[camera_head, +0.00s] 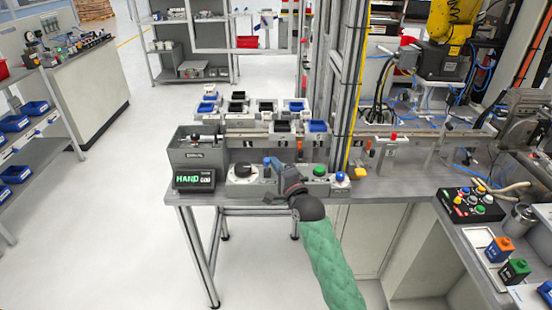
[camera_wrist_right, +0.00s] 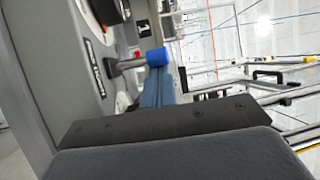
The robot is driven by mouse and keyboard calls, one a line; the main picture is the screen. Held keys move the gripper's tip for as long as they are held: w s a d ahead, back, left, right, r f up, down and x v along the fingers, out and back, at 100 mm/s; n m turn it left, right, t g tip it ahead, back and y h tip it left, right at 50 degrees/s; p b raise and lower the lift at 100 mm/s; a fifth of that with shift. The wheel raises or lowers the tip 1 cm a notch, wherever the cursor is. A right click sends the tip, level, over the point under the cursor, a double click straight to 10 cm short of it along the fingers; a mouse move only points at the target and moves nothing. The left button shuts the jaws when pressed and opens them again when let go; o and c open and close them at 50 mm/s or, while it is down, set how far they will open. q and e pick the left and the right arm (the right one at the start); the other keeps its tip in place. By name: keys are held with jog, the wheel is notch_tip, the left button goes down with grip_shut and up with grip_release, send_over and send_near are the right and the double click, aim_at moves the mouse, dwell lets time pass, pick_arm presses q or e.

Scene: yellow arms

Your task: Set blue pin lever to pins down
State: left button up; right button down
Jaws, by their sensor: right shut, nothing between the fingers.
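The blue-knobbed pin lever (camera_wrist_right: 158,57) shows in the right wrist view as a metal shaft with a blue cap, sticking out from a grey panel. In the head view its blue knob (camera_head: 267,161) stands on the grey control box at the front of the bench. My right gripper (camera_head: 275,166) is shut and empty, with its fingertips right beside the lever. In the right wrist view the blue-grey fingers (camera_wrist_right: 156,88) lie just below the knob; whether they touch it I cannot tell. My left gripper is not in view.
A display reading HAND (camera_head: 194,179) stands at the left. Metal frame posts rise behind, right of centre. The floor to the left is free.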

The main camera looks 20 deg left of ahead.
jog(key=shift+s+f, duration=0.1)
jog(key=shift+s, duration=0.05)
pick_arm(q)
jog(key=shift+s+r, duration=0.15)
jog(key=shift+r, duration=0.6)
pick_arm(e)
jog(key=shift+s+d+f, duration=0.1)
jog(key=shift+s+d, duration=0.15)
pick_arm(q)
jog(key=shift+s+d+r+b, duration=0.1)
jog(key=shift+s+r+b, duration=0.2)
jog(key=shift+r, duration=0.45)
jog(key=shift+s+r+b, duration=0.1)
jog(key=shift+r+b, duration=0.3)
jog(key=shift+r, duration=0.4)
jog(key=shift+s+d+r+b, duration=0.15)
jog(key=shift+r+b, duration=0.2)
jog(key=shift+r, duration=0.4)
pick_arm(e)
jog(key=r+v, duration=0.1)
jog(key=v, duration=0.6)
jog(key=shift+f, duration=0.45)
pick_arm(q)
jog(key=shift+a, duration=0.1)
